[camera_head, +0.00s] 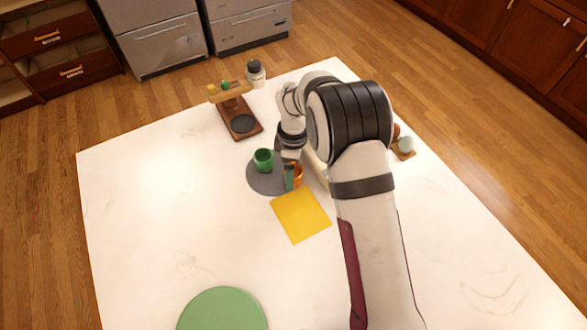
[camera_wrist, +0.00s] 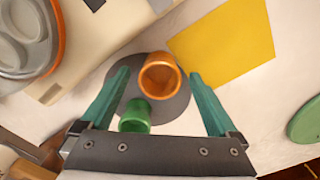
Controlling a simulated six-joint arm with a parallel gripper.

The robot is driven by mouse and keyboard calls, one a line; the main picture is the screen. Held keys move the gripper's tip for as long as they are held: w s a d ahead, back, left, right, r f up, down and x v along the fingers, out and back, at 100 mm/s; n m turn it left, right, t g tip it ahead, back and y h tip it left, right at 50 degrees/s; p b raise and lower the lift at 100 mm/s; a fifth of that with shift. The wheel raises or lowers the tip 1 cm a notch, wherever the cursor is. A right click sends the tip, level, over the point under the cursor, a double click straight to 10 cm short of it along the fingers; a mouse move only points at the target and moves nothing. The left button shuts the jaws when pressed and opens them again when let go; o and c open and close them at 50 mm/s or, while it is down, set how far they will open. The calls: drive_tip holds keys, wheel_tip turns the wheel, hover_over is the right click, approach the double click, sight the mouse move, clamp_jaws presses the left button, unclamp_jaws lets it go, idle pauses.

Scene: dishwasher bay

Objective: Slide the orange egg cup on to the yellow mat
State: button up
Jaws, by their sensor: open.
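The orange egg cup (camera_wrist: 160,76) stands upright on a round dark grey mat, near its edge, in the wrist view. In the head view the orange egg cup (camera_head: 298,174) is partly hidden by my gripper. The yellow mat (camera_head: 300,215) lies flat just in front of the grey mat; it also shows at upper right in the wrist view (camera_wrist: 225,42). My gripper (camera_wrist: 158,76) is open, with its green fingers on either side of the orange egg cup and a gap visible to each. In the head view my gripper (camera_head: 291,176) is low over the grey mat.
A green cup (camera_wrist: 135,117) stands on the grey mat (camera_head: 262,184) close to the orange egg cup. A wooden stand (camera_head: 240,118) and a dark-lidded jar (camera_head: 256,73) are behind. A green round mat (camera_head: 222,310) lies at the front. The table's left side is clear.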

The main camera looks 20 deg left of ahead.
drive_tip(key=shift+f, duration=0.45)
drive_tip(key=shift+c, duration=0.2)
drive_tip(key=c, duration=1.4)
drive_tip(key=shift+s+d, duration=1.25)
drive_tip(key=shift+s, duration=0.4)
drive_tip(key=shift+s+d, duration=1.2)
drive_tip(key=shift+s, duration=0.5)
drive_tip(key=shift+s+d, duration=1.25)
drive_tip(key=shift+s, duration=0.4)
